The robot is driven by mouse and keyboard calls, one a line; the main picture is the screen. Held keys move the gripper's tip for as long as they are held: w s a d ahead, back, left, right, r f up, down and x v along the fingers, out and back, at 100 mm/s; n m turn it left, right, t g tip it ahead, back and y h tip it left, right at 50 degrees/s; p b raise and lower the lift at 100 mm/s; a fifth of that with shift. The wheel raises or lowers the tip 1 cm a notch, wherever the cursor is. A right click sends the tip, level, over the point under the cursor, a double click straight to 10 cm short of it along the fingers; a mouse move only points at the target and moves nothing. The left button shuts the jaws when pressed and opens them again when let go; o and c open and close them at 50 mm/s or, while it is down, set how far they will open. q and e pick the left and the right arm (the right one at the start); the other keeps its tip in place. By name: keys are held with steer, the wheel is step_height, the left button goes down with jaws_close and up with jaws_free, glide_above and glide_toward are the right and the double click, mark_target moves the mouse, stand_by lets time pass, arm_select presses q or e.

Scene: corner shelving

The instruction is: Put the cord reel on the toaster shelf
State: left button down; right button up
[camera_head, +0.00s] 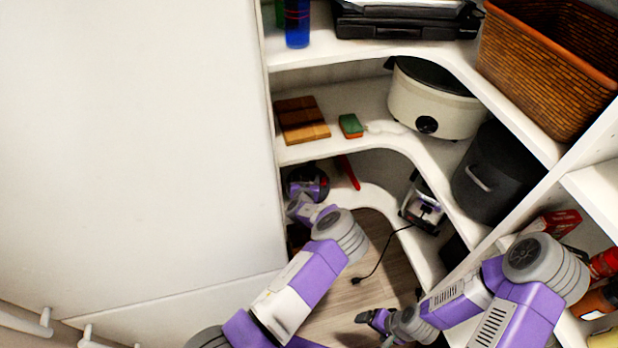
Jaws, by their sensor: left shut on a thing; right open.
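The cord reel (294,179) appears as a dark round thing with a little red, at the left end of the lower shelf (378,201). My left gripper (311,186) is shut on it and hides part of it. I cannot tell whether the reel touches the shelf. The toaster (423,203), silver and black, stands on the same curved lower shelf farther right. Its black cord hangs over the shelf edge to a plug near the floor. My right gripper (369,318) is open and empty, low over the wooden floor.
A red object (348,172) lies on the lower shelf between reel and toaster. A wicker basket (545,75) stands at upper right. White panel at left.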

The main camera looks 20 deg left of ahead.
arm_select(q)
step_height(320, 180, down, 6)
steer(key=b, duration=0.2)
steer(key=shift+w+f+b, duration=0.1)
steer(key=shift+f+b, duration=0.15)
steer(key=shift+b, duration=0.05)
steer(key=shift+a+f+b, duration=0.15)
steer(key=shift+f+b, duration=0.2)
steer(key=shift+f, duration=0.1)
steer(key=shift+r, duration=0.1)
steer(key=shift+c, duration=1.2)
jaws_free()
steer(key=shift+f, duration=0.3)
